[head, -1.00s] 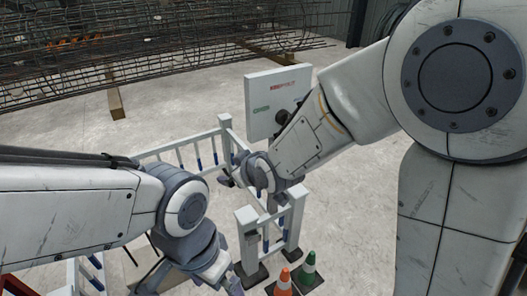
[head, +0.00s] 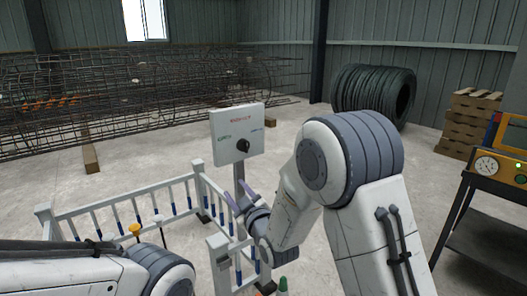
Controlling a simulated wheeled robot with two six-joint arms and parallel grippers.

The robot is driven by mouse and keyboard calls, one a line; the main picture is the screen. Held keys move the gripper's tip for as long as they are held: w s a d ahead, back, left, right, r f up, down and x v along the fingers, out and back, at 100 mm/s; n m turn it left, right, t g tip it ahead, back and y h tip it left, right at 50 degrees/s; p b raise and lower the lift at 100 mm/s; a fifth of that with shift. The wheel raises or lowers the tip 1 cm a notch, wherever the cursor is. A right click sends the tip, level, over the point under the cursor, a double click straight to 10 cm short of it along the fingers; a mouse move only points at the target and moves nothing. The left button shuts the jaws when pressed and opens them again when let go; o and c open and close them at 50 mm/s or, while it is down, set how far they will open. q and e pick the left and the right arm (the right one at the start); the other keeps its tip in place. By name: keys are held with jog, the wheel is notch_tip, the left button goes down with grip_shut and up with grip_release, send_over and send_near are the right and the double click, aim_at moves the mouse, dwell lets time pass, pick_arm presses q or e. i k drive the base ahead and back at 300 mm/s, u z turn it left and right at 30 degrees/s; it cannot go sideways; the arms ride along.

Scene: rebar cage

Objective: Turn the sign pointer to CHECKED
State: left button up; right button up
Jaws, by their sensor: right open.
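The white sign board (head: 225,122) stands upright on a post in the middle of the head view. It has red lettering at the top, green lettering at the left and blue lettering at the right, too small to read surely. The black pointer knob (head: 242,145) is on its face; which word it points to I cannot tell. My right gripper (head: 235,190) is open and empty, below the board and apart from the knob, its fingers pointing up toward it. My left gripper is out of view; only its arm shows at the bottom left.
A white railing (head: 120,202) with blue-marked bars surrounds the sign's post. A rebar cage (head: 130,90) lies behind at the left. Black coils (head: 372,92), stacked pallets (head: 468,122) and a gauge cart (head: 490,180) stand at the right.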

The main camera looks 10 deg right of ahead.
aim_at(243, 145)
jog(key=z, duration=1.65)
jog(key=i, duration=1.15)
jog(key=u, duration=2)
